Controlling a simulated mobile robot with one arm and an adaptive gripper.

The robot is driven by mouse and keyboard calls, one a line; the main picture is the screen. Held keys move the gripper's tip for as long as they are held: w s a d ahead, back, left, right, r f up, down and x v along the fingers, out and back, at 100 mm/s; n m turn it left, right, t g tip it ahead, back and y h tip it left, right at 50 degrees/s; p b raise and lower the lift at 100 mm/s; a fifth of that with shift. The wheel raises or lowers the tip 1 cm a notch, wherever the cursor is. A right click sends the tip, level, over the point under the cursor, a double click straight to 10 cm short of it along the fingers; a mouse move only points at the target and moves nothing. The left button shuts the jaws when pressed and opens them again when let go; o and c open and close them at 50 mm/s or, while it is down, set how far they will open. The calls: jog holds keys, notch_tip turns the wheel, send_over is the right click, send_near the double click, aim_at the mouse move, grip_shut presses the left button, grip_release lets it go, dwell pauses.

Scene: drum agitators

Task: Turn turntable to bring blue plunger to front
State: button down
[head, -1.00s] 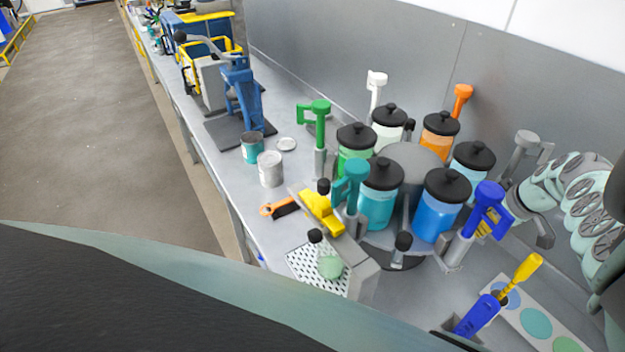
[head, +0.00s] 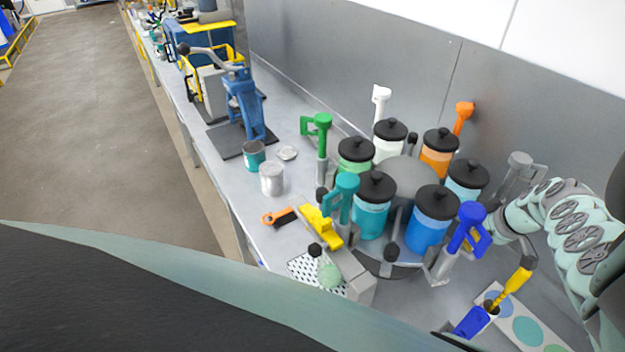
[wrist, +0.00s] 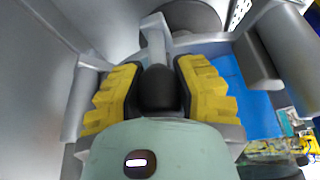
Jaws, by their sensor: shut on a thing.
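The turntable (head: 387,268) carries a ring of jars with black lids and several coloured plungers around a grey hub. The blue plunger (head: 469,220) stands upright at its right front, beside the blue jar (head: 428,235). A teal plunger (head: 345,187) is at the left front, with green, white, orange and grey plungers further round. In the wrist view my gripper (wrist: 157,85) has its yellow fingers on both sides of a black knob (wrist: 157,98) and is shut on it. In the head view the fingers are mostly hidden behind the blue plunger.
A yellow block (head: 320,226) and a perforated tray (head: 303,268) lie left of the turntable. Two small cans, including a grey one (head: 271,179), and a blue press (head: 243,105) stand further left. A blue holder (head: 472,322) is at the front right. A wall runs behind.

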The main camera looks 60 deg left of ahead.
jog(key=s+m+p, duration=0.1)
jog(key=s+p, duration=0.2)
jog(key=p, duration=0.1)
jog(key=shift+t, duration=0.3)
jog(key=shift+d, duration=0.1)
jog(key=c, duration=0.7)
grip_release()
jog(key=shift+v, duration=5.95)
